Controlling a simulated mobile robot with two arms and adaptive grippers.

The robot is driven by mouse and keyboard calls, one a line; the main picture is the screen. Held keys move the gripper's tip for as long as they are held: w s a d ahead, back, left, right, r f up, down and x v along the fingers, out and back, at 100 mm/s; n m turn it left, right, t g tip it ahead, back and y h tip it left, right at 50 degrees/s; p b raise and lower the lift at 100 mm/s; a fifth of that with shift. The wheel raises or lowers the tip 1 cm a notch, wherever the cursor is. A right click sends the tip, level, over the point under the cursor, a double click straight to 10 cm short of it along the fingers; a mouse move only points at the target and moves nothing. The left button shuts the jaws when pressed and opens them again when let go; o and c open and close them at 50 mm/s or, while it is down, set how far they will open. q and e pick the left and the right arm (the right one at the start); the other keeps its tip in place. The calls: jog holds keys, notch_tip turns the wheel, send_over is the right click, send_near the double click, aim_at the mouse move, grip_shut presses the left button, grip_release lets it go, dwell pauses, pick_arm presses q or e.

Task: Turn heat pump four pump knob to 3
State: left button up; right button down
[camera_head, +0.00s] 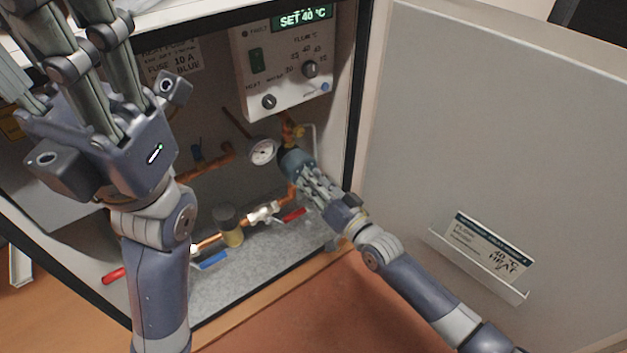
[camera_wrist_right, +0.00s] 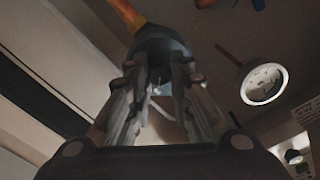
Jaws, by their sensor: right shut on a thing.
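The pump (camera_head: 293,160) is a dark blue-grey round body on the copper pipework, low in the open cabinet. It also shows in the right wrist view (camera_wrist_right: 160,42), at the top centre. My right gripper (camera_head: 305,175) is shut on the pump's front part, with one finger on each side in the wrist view. The pump knob and its number marks are hidden by the fingers, so its setting cannot be read. My left gripper (camera_head: 85,45) is raised in front of the cabinet at the upper left. Its fingertips are cut off by the picture's top edge.
A control panel (camera_head: 287,95) above shows "SET 40 °C" and has knobs and a green switch. A round gauge (camera_head: 263,151) sits just left of the pump. Red and blue valve handles (camera_head: 214,260) lie below. The open door (camera_head: 480,130) stands on the right.

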jog(key=c, duration=1.4)
grip_release()
jog(key=v, duration=1.2)
